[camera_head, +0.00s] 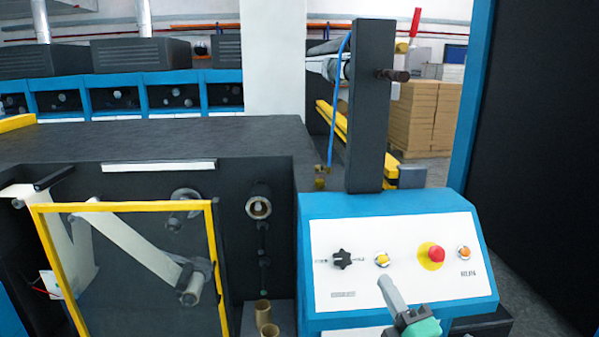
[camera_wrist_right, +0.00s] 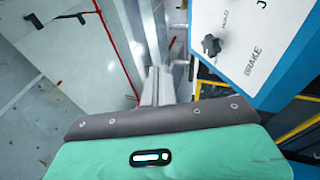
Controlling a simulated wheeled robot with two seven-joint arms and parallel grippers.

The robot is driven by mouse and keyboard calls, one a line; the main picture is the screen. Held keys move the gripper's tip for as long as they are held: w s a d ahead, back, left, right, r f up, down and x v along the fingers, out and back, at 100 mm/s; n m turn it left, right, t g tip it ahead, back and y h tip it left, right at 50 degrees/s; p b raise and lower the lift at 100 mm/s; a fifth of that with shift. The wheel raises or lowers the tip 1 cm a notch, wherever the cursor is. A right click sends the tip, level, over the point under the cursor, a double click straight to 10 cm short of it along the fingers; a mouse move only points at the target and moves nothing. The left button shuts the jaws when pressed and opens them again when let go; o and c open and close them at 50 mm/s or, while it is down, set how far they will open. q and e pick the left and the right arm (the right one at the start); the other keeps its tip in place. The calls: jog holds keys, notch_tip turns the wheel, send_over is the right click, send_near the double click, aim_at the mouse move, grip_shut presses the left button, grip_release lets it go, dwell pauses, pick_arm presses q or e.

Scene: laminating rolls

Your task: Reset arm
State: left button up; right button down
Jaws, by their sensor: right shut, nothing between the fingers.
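My right gripper (camera_head: 386,284) comes up from the bottom of the head view, in front of the lower part of the white control panel (camera_head: 345,275). Its grey fingers are together and hold nothing. In the right wrist view the shut fingers (camera_wrist_right: 157,85) point away past the teal and grey gripper body, and the panel with its black knob (camera_wrist_right: 211,45) is at the upper right. I cannot tell how far the fingers are from the panel face. My left gripper is in neither view.
A yellow-framed clear door (camera_head: 215,255) covers rollers at the left. A dark post (camera_head: 370,110) rises behind the panel. Cardboard boxes (camera_head: 425,115) are stacked farther back.

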jog(key=s+d+f+m+g+h, duration=0.2)
jog(key=f+m+g, duration=0.1)
jog(key=f+m, duration=0.3)
jog(key=s+d+f+m+g+h, duration=0.2)
jog(key=s+f+m+h, duration=0.1)
jog(key=f, duration=0.4)
jog(key=s+d+f+m+g+h, duration=0.2)
jog(key=d+f+m+g, duration=0.1)
jog(key=f+m, duration=0.3)
jog(key=s+f+m+g, duration=0.3)
jog(key=s+f+g, duration=0.3)
jog(key=s, duration=0.4)
jog(key=s+f+m+g, duration=0.3)
jog(key=s+f+g, duration=0.1)
jog(key=s+f, duration=0.45)
notch_tip(320, 180, down, 30)
jog(key=s+f+g, duration=0.1)
jog(key=s, duration=0.1)
jog(key=s+d+f, duration=0.1)
jog(key=s+f, duration=0.8)
jog(key=s+d+f+g, duration=0.1)
jog(key=s+d+f, duration=0.1)
jog(key=s+f, duration=0.7)
jog(key=shift+s+d+f, duration=0.25)
jog(key=shift+d+f, duration=0.05)
jog(key=shift+f, duration=0.1)
